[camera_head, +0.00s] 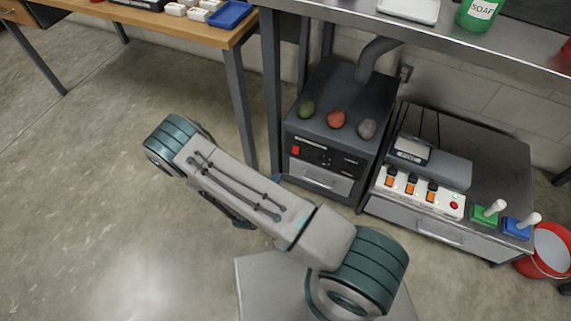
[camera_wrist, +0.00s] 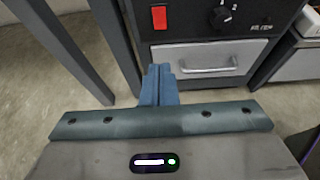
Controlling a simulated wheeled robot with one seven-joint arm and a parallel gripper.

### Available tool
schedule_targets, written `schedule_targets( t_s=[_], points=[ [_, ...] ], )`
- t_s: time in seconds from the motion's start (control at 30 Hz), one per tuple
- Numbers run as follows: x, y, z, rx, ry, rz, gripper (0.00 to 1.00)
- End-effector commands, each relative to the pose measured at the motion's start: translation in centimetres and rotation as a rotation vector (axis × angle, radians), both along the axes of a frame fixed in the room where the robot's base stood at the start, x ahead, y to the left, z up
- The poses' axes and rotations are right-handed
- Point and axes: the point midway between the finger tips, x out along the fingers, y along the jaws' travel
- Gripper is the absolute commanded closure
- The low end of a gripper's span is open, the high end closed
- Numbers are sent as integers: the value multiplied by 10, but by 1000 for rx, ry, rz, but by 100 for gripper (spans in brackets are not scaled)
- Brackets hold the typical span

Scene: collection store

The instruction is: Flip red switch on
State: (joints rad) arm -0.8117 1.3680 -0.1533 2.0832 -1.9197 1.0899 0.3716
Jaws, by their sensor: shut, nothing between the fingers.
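The red switch (camera_head: 295,150) is a small upright rectangle at the left of the black front panel of a dark grey machine (camera_head: 335,95). In the wrist view the red switch (camera_wrist: 159,18) shows near the top, just above the drawer front. My gripper (camera_wrist: 158,70) has its blue fingers shut together and empty. The fingertips point at the machine, below the switch in the picture and apart from it. In the head view only a small blue tip of my gripper (camera_head: 277,177) shows, left of the machine's lower front; my arm hides the rest.
A silver-handled drawer (camera_head: 320,177) lies under the panel. A black knob (camera_wrist: 221,18) is right of the switch. A steel table leg (camera_head: 271,95) stands close left of the machine. To the right are a white switch strip (camera_head: 420,190) and a red bucket (camera_head: 545,250).

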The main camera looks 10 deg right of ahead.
Motion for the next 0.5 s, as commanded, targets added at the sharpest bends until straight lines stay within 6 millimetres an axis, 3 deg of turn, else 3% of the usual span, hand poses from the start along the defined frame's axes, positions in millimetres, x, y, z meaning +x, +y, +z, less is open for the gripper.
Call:
schedule_targets(
  t_s=[0.5],
  points=[
    [72, -54, -42, -2, -1, -4, 100]
  ],
)
